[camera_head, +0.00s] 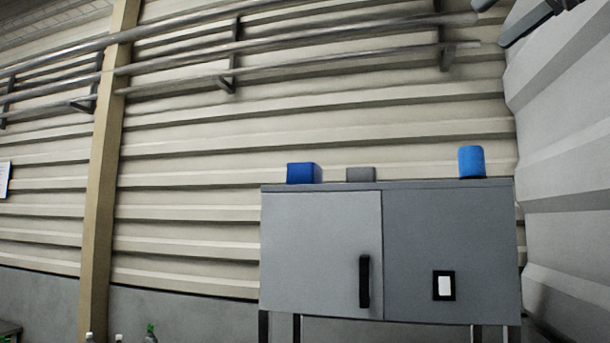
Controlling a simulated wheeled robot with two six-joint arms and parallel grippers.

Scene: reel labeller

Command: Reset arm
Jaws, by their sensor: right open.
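Neither of my grippers can be made out in the head view, and no arm link shows clearly. The view looks at a ribbed wall and a grey cabinet (320,245). Whether my arms are raised, lowered or folded cannot be told from this view.
On the cabinet's top stand a dark blue box (303,173), a small grey block (360,174) and a blue cylinder (471,162). Pipes (300,48) run along the wall. A beige post (103,190) stands left. Bottle tops (150,334) show at the bottom edge.

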